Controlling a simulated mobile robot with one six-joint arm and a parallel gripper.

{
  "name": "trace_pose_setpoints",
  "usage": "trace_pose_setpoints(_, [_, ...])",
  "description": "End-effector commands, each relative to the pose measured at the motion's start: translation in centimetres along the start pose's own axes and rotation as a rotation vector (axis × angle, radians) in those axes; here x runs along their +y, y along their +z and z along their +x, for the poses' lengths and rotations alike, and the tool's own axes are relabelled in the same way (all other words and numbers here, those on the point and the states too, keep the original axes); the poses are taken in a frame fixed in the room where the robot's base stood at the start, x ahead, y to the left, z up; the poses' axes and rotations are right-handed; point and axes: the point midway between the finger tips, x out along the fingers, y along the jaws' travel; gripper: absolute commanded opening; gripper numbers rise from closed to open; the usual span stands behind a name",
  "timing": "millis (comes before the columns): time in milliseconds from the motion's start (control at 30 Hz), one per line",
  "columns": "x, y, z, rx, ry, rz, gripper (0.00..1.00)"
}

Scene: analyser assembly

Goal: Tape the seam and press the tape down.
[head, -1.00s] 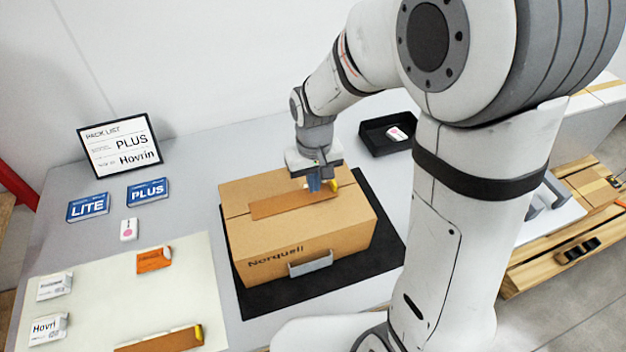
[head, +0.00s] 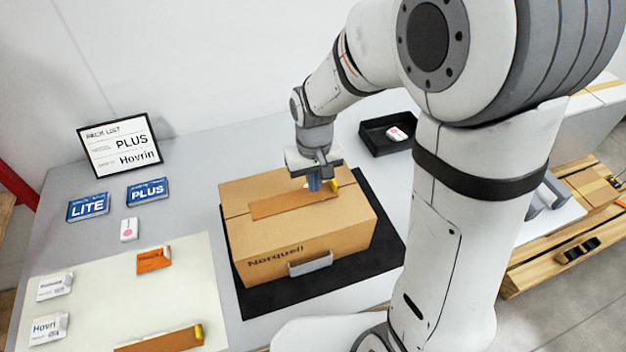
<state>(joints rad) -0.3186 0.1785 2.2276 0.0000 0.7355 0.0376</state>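The closed cardboard box (head: 285,243), marked "Norquell", sits on a black mat (head: 385,250). A brown tape strip (head: 275,205) with a yellow tab (head: 333,187) at its right end lies along the top seam. My gripper (head: 314,184) points down over the right part of this strip, just left of the tab. Its blue fingertips look close together and seem to be at the strip; contact is too small to confirm. Another brown strip (head: 160,341) with a yellow end lies on the pale mat (head: 100,290) at the front left.
A pack list sign (head: 120,146) stands at the back left. LITE (head: 88,207) and PLUS (head: 148,192) cards, a white tag (head: 129,229), an orange packet (head: 154,260) and small white packs (head: 50,328) lie at left. A black tray (head: 385,135) stands behind the box.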

Motion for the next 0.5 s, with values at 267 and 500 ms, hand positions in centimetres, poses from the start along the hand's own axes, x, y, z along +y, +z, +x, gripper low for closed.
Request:
trace_pose_setpoints(267, [0.01, 0.00, 0.05, 0.000, 0.000, 0.000, 0.00])
trace_pose_setpoints(500, [0.01, 0.00, 0.34, 0.000, 0.000, 0.000, 0.00])
